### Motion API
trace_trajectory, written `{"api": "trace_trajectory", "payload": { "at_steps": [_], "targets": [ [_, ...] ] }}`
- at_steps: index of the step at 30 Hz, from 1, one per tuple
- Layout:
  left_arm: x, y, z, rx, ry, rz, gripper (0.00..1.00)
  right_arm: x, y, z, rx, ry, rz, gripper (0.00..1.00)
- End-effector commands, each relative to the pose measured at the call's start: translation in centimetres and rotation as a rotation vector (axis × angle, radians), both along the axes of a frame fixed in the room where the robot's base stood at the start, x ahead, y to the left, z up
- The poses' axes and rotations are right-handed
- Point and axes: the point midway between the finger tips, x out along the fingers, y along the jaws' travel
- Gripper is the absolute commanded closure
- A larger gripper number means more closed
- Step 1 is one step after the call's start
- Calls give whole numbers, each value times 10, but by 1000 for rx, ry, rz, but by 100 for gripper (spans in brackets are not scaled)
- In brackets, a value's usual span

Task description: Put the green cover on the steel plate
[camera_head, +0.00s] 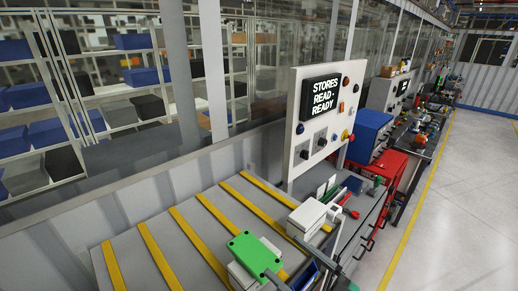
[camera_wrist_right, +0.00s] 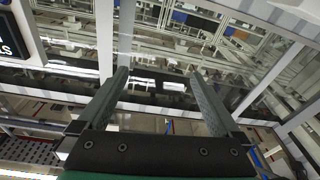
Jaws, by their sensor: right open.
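I cannot tell which surface is the steel plate. The cover does not show there. My left gripper is not in view.
A white block (camera_head: 307,216) stands right of the cover. Behind it rises a control panel (camera_head: 325,110) with a screen and knobs. The grey bench with yellow stripes (camera_head: 185,230) is clear on the left. A blue box (camera_head: 370,130) and red cabinet (camera_head: 390,168) are further right.

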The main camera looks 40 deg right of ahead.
Motion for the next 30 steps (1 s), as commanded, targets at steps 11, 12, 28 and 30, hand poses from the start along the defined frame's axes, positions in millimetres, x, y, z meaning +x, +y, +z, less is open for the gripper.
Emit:
{"api": "trace_trajectory", "payload": {
  "at_steps": [11, 12, 28, 30],
  "targets": [
    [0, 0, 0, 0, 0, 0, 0, 23, 85, 309, 105, -591, 52, 0],
    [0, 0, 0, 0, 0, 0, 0, 16, 88, 325, 130, -624, 55, 0],
    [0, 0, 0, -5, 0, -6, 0, 5, 91, 348, 172, -677, 56, 0],
    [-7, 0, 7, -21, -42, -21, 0, 5, 91, 348, 172, -677, 56, 0]
  ]
}}
